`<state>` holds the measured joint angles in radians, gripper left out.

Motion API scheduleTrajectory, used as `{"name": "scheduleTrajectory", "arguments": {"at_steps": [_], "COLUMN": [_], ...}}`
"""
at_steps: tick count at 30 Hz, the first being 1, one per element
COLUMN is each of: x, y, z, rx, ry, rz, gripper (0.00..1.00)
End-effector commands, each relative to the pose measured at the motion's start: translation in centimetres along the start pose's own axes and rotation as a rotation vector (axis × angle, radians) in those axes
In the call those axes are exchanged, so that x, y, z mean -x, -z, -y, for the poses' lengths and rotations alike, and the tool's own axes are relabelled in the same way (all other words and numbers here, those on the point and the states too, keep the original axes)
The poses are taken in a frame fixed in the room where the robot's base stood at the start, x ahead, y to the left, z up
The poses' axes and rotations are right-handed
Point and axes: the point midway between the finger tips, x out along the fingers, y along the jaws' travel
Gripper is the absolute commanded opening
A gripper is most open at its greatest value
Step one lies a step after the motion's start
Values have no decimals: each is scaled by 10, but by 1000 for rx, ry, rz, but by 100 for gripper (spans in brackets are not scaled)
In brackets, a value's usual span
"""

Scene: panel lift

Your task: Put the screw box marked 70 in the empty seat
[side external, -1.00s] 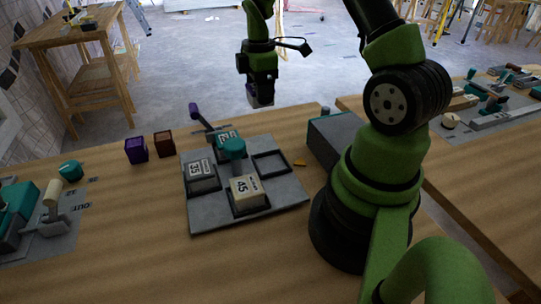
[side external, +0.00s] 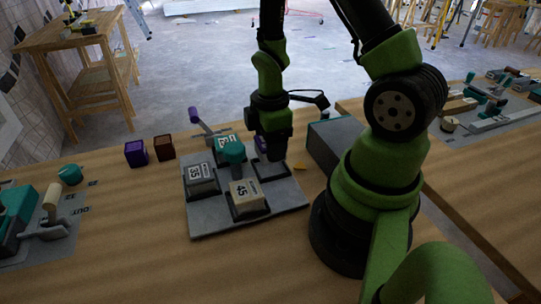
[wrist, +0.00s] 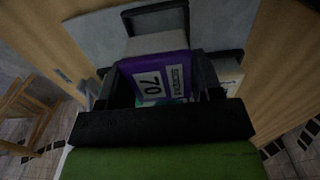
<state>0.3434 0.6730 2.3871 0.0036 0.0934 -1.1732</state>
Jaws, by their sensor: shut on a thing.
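The purple screw box marked 70 (wrist: 155,80) is between my gripper's fingers in the wrist view, its label facing the camera. My gripper (side external: 270,155) is shut on it, and only a sliver of purple (side external: 261,143) shows in the side view. My gripper is over the back right of the grey panel (side external: 210,222). The empty seat, a dark raised frame (wrist: 225,52), lies just beyond the box in the wrist view.
Boxes marked 35 (side external: 200,180) and 45 (side external: 246,194), and a third pale box (side external: 224,140), fill the other seats. A purple-tipped lever (side external: 194,115) stands behind. A purple box (side external: 136,153) and a brown box (side external: 164,147) stand left.

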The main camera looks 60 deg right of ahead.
Motion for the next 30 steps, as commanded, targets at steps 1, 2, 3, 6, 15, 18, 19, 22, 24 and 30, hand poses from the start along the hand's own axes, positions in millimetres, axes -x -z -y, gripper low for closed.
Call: {"name": "scheduleTrajectory", "arguments": {"at_steps": [1, 2, 3, 6, 15, 18, 19, 22, 24, 30], "x": [-4, -7, -12, -26, -38, -38, -38, -41, -40, -40], "y": [0, 0, 0, -1, 0, 0, 0, 0, 0, 0], "z": [0, 1, 1, 1, 0, 0, 0, 0, 0, 0], "rx": [-1, -1, 0, 0, -1, -1, -1, 0, 0, 0], "ry": [2, 4, 4, 4, 0, 0, 0, 2, 1, 1], "rz": [1, 2, 3, 5, 1, 1, 1, 1, 1, 1], "gripper": [26, 26, 26, 26, 26, 26, 26, 26, 75, 85]}}
